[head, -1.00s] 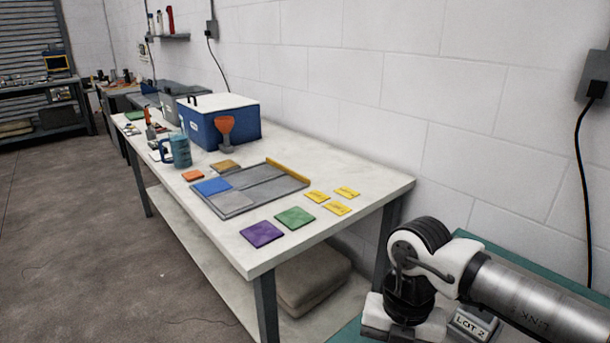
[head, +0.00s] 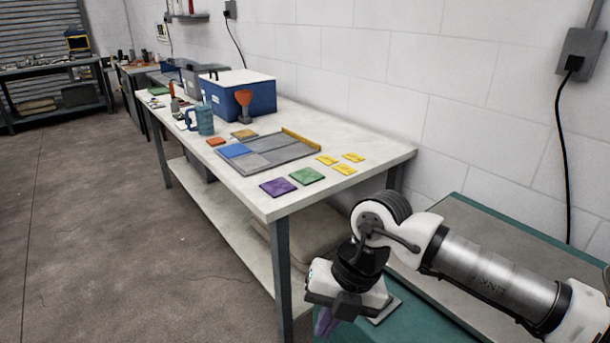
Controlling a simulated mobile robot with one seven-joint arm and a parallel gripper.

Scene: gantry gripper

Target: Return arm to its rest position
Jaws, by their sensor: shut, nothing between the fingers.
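My arm (head: 490,275) reaches in from the lower right, bent at a black and white joint. My gripper (head: 326,322) hangs at its end, at the bottom of the picture, with purple fingertips pointing down. The fingers are shut and hold nothing. The gripper is in front of the white workbench's near end, beside a green-topped surface (head: 427,317), and touches none of the bench items.
The white workbench (head: 345,130) holds a grey tray (head: 283,155), purple (head: 278,187) and green (head: 307,175) squares, yellow cards (head: 345,169), a blue mug (head: 201,120) and a blue box (head: 257,98). A wall stands behind. The floor (head: 110,230) at left is clear.

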